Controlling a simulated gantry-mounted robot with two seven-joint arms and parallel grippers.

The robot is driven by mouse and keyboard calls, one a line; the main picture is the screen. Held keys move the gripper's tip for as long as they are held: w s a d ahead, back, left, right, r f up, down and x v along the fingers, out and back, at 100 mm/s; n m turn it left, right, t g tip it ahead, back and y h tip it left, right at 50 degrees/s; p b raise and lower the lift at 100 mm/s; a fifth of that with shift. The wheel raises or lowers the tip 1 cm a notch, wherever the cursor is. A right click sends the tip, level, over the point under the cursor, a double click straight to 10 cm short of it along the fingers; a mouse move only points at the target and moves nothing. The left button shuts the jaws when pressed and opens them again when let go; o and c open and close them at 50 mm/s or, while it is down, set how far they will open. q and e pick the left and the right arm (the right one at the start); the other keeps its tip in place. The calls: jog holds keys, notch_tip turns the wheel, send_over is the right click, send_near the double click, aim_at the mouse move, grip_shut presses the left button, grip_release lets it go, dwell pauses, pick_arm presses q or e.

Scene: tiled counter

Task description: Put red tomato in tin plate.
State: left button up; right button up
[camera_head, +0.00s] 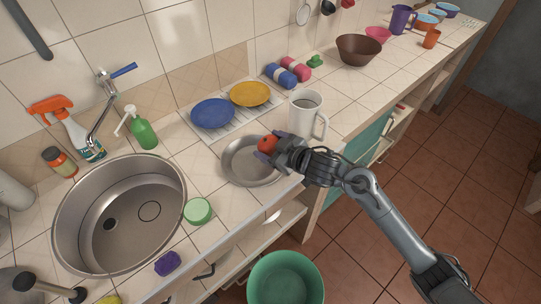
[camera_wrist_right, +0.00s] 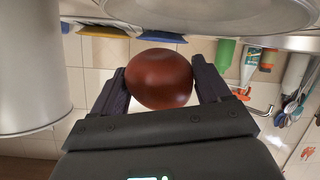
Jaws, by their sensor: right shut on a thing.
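The red tomato (camera_head: 268,144) is held between the fingers of my right gripper (camera_head: 272,150), which is shut on it. The tomato also shows between both fingers in the right wrist view (camera_wrist_right: 160,79). The round grey tin plate (camera_head: 238,170) lies on the tiled counter. In the head view the tomato overlaps the plate's upper right part; its height above the plate is hard to judge. Part of the plate is hidden behind the gripper. In the wrist view a metal rim (camera_wrist_right: 215,14) shows beyond the tomato at the top. My left gripper is not in view.
A white mug (camera_head: 305,114) stands close behind the gripper. A blue plate (camera_head: 213,113) and a yellow plate (camera_head: 250,94) lie on a rack behind the tin plate. A green tub (camera_head: 285,283) is below the counter.

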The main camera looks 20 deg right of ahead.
aim_at(271, 155)
jog(key=shift+f+b, duration=0.5)
jog(key=shift+f, duration=1.45)
jog(key=shift+f, duration=0.2)
jog(key=o, duration=1.1)
